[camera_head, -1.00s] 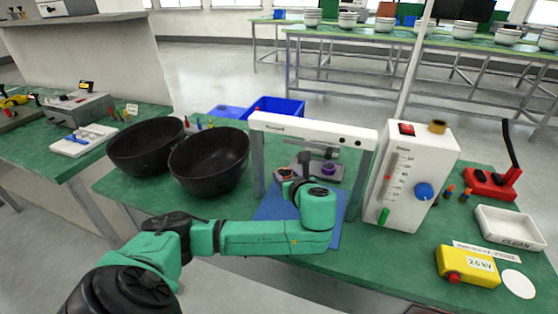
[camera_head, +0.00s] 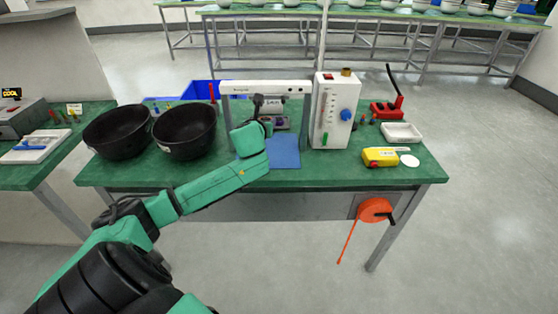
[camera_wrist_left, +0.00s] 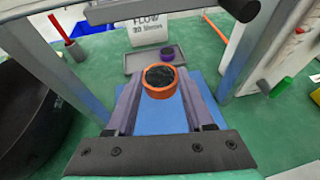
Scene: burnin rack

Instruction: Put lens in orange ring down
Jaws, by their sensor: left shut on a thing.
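The lens in the orange ring (camera_wrist_left: 159,82) is a dark round glass in a thick orange rim, seen in the left wrist view. My left gripper (camera_wrist_left: 160,86) is shut on it, one finger on each side. It is in front of the grey tray (camera_wrist_left: 133,63), over the blue mat (camera_wrist_left: 152,115); I cannot tell its height. A purple ring (camera_wrist_left: 166,54) sits on the tray. In the head view my left gripper (camera_head: 265,124) is under the white frame (camera_head: 262,87), and the arm hides much of it. My right gripper is not in view.
Two black bowls (camera_head: 184,132) stand left of the frame. A white box with a blue knob (camera_head: 330,112) stands right of it. A yellow box (camera_head: 380,156) and white tray (camera_head: 402,132) are farther right. The front of the blue mat (camera_head: 285,152) is clear.

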